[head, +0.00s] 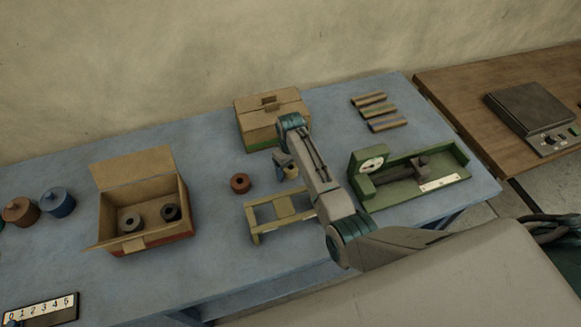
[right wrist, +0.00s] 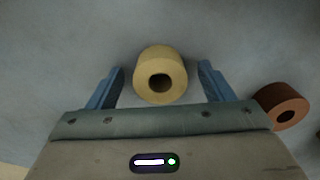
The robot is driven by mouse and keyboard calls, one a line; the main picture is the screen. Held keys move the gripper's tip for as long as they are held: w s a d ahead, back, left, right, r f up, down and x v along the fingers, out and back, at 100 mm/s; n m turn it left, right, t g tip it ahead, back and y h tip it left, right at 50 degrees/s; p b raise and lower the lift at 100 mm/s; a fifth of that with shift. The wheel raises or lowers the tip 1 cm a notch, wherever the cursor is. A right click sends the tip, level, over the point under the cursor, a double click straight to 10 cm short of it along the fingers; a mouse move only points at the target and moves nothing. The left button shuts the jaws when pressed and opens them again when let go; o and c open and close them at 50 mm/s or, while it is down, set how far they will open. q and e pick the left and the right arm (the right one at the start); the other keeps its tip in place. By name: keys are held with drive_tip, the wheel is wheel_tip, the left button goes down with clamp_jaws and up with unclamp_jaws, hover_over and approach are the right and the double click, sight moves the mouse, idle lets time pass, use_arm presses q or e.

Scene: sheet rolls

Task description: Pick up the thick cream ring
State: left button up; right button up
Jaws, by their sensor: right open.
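The thick cream ring (right wrist: 160,75) lies on the blue table, and its dark centre hole faces the right wrist camera. My right gripper (right wrist: 162,82) is open, with one blue finger on each side of the ring and a gap visible on both sides. In the head view the cream ring (head: 291,173) is mostly hidden behind my right gripper (head: 284,165) and arm. My left gripper is not in view.
A red-brown ring (head: 240,183) lies close by, left of the cream ring. A yellow wooden frame (head: 283,209) stands in front, a closed cardboard box (head: 262,108) behind. A green fixture (head: 415,178) is right.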

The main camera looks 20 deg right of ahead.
drive_tip(key=shift+f, duration=0.2)
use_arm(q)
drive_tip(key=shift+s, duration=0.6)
use_arm(e)
drive_tip(key=c, duration=1.1)
